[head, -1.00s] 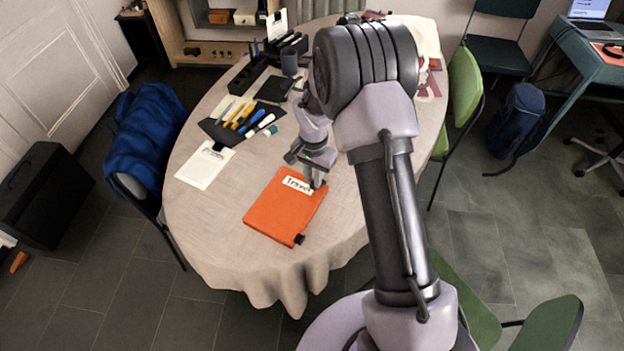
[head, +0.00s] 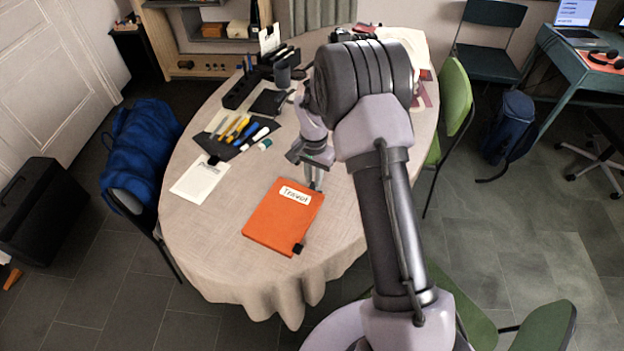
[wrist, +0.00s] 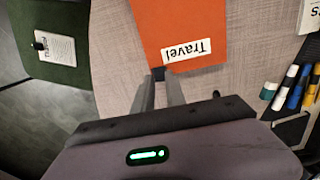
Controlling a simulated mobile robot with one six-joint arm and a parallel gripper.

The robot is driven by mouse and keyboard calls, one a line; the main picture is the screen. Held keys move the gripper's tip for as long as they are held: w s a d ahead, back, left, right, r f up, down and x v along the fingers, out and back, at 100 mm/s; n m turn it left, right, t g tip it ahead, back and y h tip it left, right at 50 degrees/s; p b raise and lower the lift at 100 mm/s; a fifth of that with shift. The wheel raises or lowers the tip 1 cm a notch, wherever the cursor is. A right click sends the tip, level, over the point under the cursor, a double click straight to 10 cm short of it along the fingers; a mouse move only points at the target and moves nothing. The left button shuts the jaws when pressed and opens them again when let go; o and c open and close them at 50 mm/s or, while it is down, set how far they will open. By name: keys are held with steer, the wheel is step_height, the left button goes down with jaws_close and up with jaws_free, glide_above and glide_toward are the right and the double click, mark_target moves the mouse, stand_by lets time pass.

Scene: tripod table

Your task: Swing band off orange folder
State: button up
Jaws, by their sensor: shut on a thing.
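The orange folder (head: 272,222) lies flat on the table with a white "Travel" label (head: 296,194). A black piece (head: 298,248) sits at its lower right corner. In the wrist view the folder (wrist: 178,17) is at the top, its label upside down. My gripper (head: 316,187) is just beyond the folder's upper right corner, low over the cloth. In the wrist view its fingers are close together at a small dark piece (wrist: 158,74) beside the folder's edge. This may be part of the band; no strap can be made out across the folder.
The cloth-covered table (head: 215,245) has free room left of and below the folder. A white sheet (head: 200,180) and a dark mat with several pens (head: 238,130) lie to the upper left. A black organiser (head: 242,90) stands behind. A green chair (head: 455,100) is at the right.

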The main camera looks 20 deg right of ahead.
steer(key=w+d+r+p, duration=0.2)
steer(key=w+d, duration=0.5)
steer(key=shift+d, duration=0.15)
steer(key=shift+w+d, duration=0.3)
steer(key=shift+w, duration=0.1)
jaws_close()
steer(key=shift+w+d, duration=0.6)
stand_by(0.9)
steer(key=shift+c, duration=0.7)
jaws_free()
steer(key=o, duration=0.8)
